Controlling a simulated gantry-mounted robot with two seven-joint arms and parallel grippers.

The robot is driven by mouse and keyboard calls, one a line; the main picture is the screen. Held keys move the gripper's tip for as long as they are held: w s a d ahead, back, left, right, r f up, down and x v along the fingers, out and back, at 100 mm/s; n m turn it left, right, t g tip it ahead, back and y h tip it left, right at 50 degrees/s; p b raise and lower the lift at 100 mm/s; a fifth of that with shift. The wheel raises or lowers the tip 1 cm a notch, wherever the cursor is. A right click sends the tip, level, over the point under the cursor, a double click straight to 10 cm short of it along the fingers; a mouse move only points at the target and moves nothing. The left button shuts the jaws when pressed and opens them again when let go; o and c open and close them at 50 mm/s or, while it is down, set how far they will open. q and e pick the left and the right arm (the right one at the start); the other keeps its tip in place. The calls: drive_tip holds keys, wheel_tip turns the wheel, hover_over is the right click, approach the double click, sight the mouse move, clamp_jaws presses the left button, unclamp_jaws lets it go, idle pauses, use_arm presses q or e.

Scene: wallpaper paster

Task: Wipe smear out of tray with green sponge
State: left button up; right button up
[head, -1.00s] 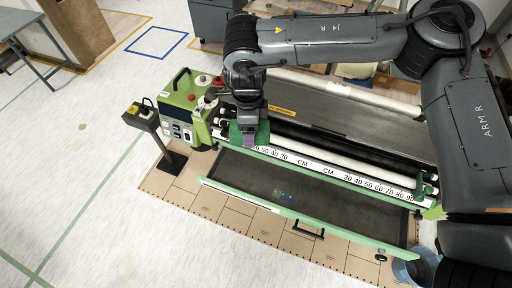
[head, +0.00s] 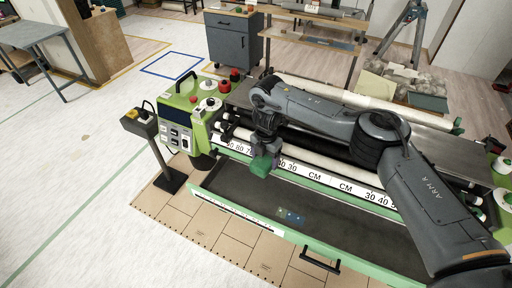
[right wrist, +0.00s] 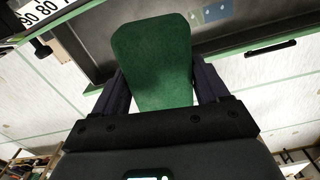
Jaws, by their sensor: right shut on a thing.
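The green sponge (head: 261,166) is held in my right gripper (head: 267,150), above the back edge of the tray near the white CM scale. In the right wrist view the sponge (right wrist: 155,60) sits between the two dark fingers, which are shut on it. The dark tray (head: 235,190) has a green front rim. A small bluish smear (head: 290,216) lies on the tray floor, ahead and to the right of the sponge, apart from it. The smear also shows at the top of the right wrist view (right wrist: 212,13). My left gripper is not in view.
The green and white machine housing (head: 187,115) with knobs stands left of the tray. Rollers and the CM scale (head: 335,182) run along the tray's back. A black handle (head: 320,262) sticks out at the tray's front. The tray floor is otherwise clear.

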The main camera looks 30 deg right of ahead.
use_arm(q)
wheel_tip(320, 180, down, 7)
drive_tip(key=b, duration=0.5)
use_arm(e)
drive_tip(key=s+f, duration=0.2)
drive_tip(key=f, duration=0.5)
drive_tip(key=s+f, duration=0.3)
drive_tip(key=f, duration=0.5)
drive_tip(key=shift+s+d+f, duration=0.15)
drive_tip(key=shift+f, duration=0.15)
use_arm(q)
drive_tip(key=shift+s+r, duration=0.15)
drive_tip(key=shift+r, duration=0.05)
use_arm(e)
drive_tip(key=shift+r, duration=0.1)
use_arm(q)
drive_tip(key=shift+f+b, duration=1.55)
use_arm(e)
drive_tip(key=shift+f, duration=3.35)
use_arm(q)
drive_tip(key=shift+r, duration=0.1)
use_arm(e)
drive_tip(key=shift+r, duration=0.1)
